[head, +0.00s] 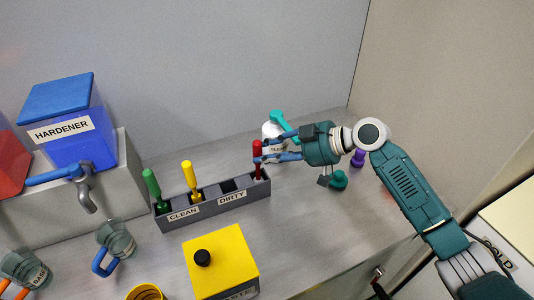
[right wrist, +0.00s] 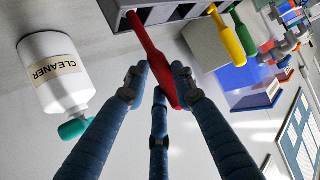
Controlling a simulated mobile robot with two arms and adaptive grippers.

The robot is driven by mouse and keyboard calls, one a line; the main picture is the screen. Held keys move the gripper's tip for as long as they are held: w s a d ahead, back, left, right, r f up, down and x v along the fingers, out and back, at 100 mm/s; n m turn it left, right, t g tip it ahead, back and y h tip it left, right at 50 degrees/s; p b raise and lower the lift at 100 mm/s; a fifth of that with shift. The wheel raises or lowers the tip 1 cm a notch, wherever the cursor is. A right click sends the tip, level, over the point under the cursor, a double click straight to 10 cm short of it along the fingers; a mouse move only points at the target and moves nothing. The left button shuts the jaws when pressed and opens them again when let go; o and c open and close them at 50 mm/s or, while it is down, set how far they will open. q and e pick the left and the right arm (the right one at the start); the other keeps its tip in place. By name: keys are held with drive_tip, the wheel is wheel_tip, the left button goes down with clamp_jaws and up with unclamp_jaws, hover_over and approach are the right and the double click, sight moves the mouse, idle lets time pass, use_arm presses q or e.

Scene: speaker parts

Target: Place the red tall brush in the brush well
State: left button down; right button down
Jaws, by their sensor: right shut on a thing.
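The red tall brush (head: 257,148) stands nearly upright in the rightmost slot of the grey brush rack (head: 213,207), on the side labelled DIRTY. My right gripper (head: 262,155) comes from the right and is shut on it. In the right wrist view the red brush (right wrist: 150,48) runs between the blue fingers, with its far end at the rack (right wrist: 115,14). The green brush (head: 152,186) and yellow brush (head: 190,177) stand in the slots on the CLEAN side. A dark empty slot shows between the yellow and red brushes. My left gripper is out of view.
A white cleaner bottle (right wrist: 55,70) with a teal cap stands close behind the gripper. A yellow box (head: 222,262) with a black knob is in front of the rack. Clear mugs (head: 117,240) and a blue hardener tank (head: 70,130) are at left.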

drive_tip(key=shift+f, duration=0.55)
drive_tip(key=c, duration=1.4)
unclamp_jaws()
